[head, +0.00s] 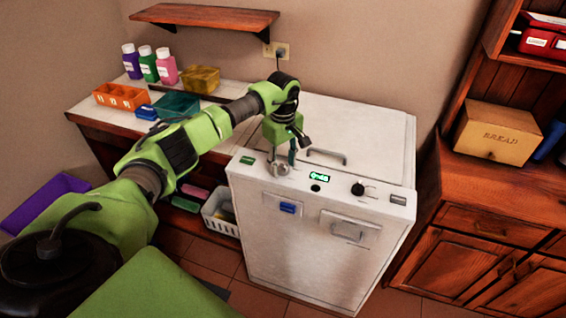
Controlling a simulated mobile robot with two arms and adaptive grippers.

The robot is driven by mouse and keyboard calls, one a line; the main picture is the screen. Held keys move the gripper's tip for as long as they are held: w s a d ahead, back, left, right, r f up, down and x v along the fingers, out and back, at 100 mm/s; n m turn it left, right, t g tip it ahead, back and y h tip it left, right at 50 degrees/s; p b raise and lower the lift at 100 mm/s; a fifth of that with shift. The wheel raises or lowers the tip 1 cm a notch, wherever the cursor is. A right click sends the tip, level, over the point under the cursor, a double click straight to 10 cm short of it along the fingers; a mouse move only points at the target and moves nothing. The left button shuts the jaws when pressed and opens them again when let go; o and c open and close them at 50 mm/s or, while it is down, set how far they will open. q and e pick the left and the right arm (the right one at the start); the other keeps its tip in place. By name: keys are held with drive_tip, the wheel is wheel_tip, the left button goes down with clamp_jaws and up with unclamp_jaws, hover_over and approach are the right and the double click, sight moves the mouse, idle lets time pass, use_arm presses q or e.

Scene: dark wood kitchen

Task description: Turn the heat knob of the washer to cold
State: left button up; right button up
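The white washer (310,240) stands in the middle, with a control panel along its top front edge. The panel has a green-lit display (319,177), a black knob (358,188) right of it, and a round grey knob (281,170) left of it. Their labels are too small to read, so I cannot tell which is the heat knob or its setting. My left gripper (281,162) points down at the grey knob, at or just above it. Its fingers partly hide the knob, and their opening and any contact are unclear. My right gripper is out of view.
A counter left of the washer holds several bottles (148,66), an orange bin (121,97) and a teal bin (176,105). A white basket (220,218) sits low beside the washer. A wooden cabinet (480,215) with a bread box (497,132) stands right.

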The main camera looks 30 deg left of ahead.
use_arm(q)
drive_tip(key=c, duration=0.8)
